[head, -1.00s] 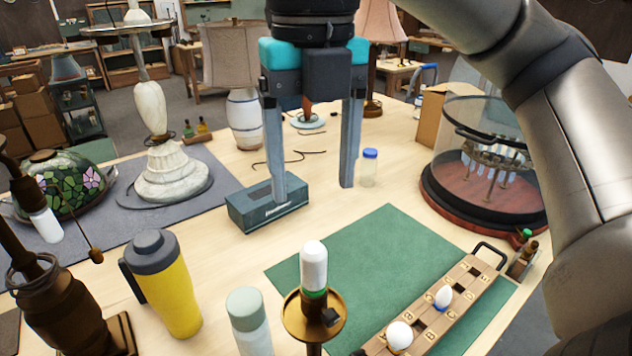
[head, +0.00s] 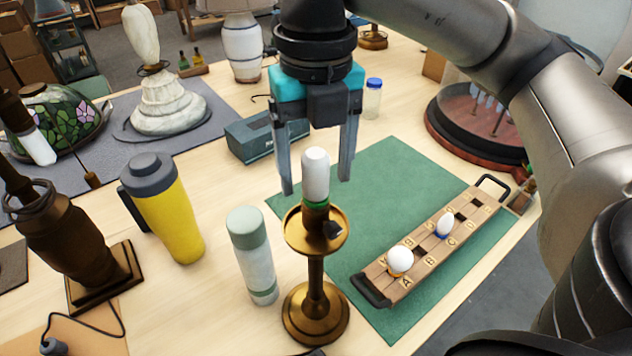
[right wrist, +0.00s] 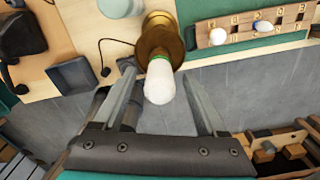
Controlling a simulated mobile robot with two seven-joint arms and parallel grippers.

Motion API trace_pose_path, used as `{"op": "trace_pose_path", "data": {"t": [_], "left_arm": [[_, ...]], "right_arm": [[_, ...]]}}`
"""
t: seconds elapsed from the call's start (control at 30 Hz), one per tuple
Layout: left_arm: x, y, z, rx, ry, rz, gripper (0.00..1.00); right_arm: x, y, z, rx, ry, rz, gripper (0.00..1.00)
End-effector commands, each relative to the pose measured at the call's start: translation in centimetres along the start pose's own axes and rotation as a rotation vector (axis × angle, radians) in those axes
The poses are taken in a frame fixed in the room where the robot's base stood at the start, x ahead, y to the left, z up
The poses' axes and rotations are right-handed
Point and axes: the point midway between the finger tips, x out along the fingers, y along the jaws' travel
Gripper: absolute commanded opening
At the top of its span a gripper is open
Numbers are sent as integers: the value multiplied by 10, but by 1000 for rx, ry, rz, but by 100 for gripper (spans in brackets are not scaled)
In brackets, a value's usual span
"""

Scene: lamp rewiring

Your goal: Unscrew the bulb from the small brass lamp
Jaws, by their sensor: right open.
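The small brass lamp (head: 316,268) stands upright at the front middle of the table. A white bulb (head: 315,176) with a green collar sits upright in its top, above a round brass dish. My right gripper (head: 315,188) is open and empty, its two fingers pointing down on either side of the bulb in the head view. In the right wrist view the bulb (right wrist: 159,84) shows between the open fingers and apart from both; the brass lamp (right wrist: 160,38) is beyond it. My left gripper is not in view.
A pale green-capped bottle (head: 251,255) and a yellow tumbler (head: 165,210) stand left of the lamp. A wooden bulb tray (head: 425,262) with two white bulbs lies on the green mat (head: 385,165) to the right. A dark brown lamp (head: 75,240) stands at left.

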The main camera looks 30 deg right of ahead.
Motion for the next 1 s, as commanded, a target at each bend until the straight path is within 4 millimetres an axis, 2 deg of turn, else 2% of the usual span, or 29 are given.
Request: {"op": "trace_pose_path", "data": {"t": [0.2,0.53,1.0], "left_arm": [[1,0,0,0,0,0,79],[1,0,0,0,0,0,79],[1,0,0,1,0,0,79]], "right_arm": [[20,0,0,0,0,-1,74],[22,0,0,-1,0,0,74],[22,0,0,0,0,0,21]]}}
